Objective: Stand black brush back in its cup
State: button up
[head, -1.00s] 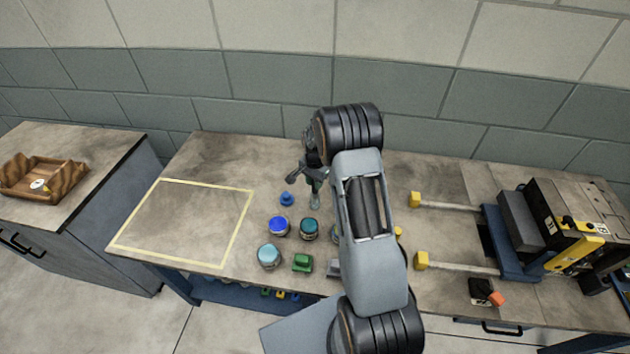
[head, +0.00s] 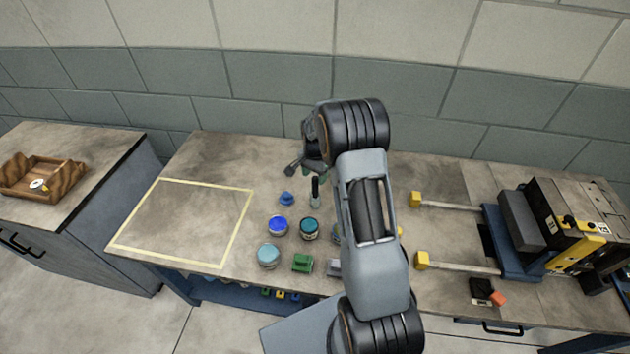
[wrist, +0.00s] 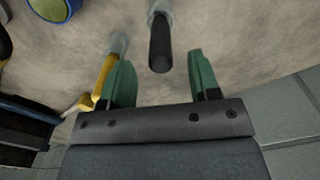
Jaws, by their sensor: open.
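The black brush (head: 315,187) stands handle up in a small clear cup (head: 315,201) on the bench. In the wrist view the black brush (wrist: 160,50) reaches from its pale cup (wrist: 160,14) toward the camera, between the fingers of my gripper (wrist: 158,62). The green fingers are open, with a gap on both sides of the handle. In the head view my gripper (head: 326,173) is just behind and above the brush, partly hidden by my arm.
A yellow-handled brush (wrist: 104,78) in another cup is close to the left finger. Jars, including a blue one (head: 278,226), and a green block (head: 302,263) stand in front. A machine (head: 560,225) is at right. The taped square (head: 185,222) is empty.

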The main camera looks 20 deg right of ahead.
notch_tip(320, 180, up, 11)
jog(key=b, duration=0.1)
jog(key=shift+f, duration=0.2)
dwell(0.9)
